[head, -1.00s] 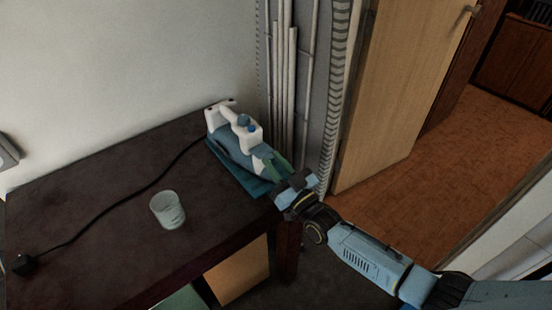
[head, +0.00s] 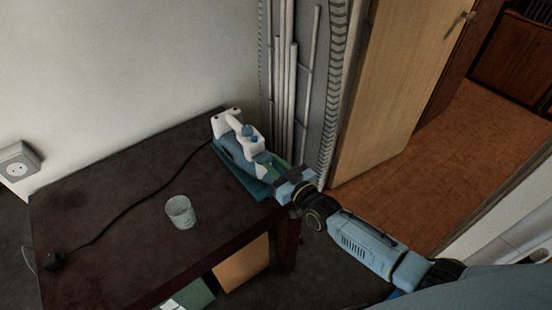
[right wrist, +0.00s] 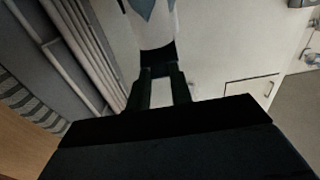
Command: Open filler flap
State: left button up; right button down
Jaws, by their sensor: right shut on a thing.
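The blue and white iron (head: 235,141) rests on a teal base (head: 254,187) at the far right corner of the dark table. My right gripper (head: 280,177) is at the iron's near end and is shut on that end. In the right wrist view its two dark fingers (right wrist: 160,76) meet the dark tip below a white and blue part of the iron (right wrist: 156,22). I cannot make out the filler flap apart from the iron's nose, which the gripper partly hides. My left gripper is not in view.
A clear glass (head: 181,212) stands on the table (head: 120,185), left of the iron. Vertical pipes (head: 290,95) stand close behind the iron. A wooden door (head: 385,90) is at the right.

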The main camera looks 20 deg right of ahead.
aim_at(268, 160)
jog(key=w+r+g+p, duration=0.1)
jog(key=g+p, duration=0.1)
jog(key=p, duration=0.2)
jog(key=w+a+r+g+h+p, duration=0.1)
jog(key=r+g+p, duration=0.1)
jog(key=p, duration=0.3)
jog(key=r+g+h+p, duration=0.1)
jog(key=r+g+p, duration=0.1)
jog(key=p, duration=0.2)
jog(key=shift+w+a+g, duration=0.15)
jog(key=shift+w+g, duration=0.15)
jog(key=shift+w, duration=0.1)
jog(key=shift+w+a+r+g+h+p, duration=0.2)
jog(key=shift+w+g+h+p, duration=0.45)
jog(key=shift+g, duration=0.45)
jog(key=shift+w+a+r+g+h, duration=0.15)
jog(key=shift+w+a+g+h, duration=0.1)
jog(key=shift+w+g, duration=0.5)
jog(key=shift+s+g, duration=0.15)
jog(key=shift+g, duration=0.1)
jog(key=c, duration=1.2)
grip_release()
jog(key=shift+c, duration=0.2)
jog(key=shift+d, duration=0.1)
